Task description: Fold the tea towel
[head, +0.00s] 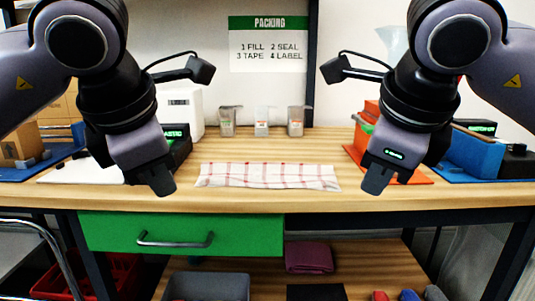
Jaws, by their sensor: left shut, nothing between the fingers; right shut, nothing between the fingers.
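The tea towel (268,176) is white with red check lines. It lies as a long, narrow strip across the middle of the wooden table, with its long side running left to right. My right gripper (375,188) is shut and empty, to the right of the towel. Both appear apart from the towel. The fingertips point down and are partly hidden by the gripper bodies.
Several small metal bins (262,121) stand behind the towel. A white sheet (85,172) lies left, and an orange mat (412,176) lies right with boxes around it. A green drawer (180,232) is shut below the tabletop (300,198). A folded maroon cloth (309,257) lies on the lower shelf.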

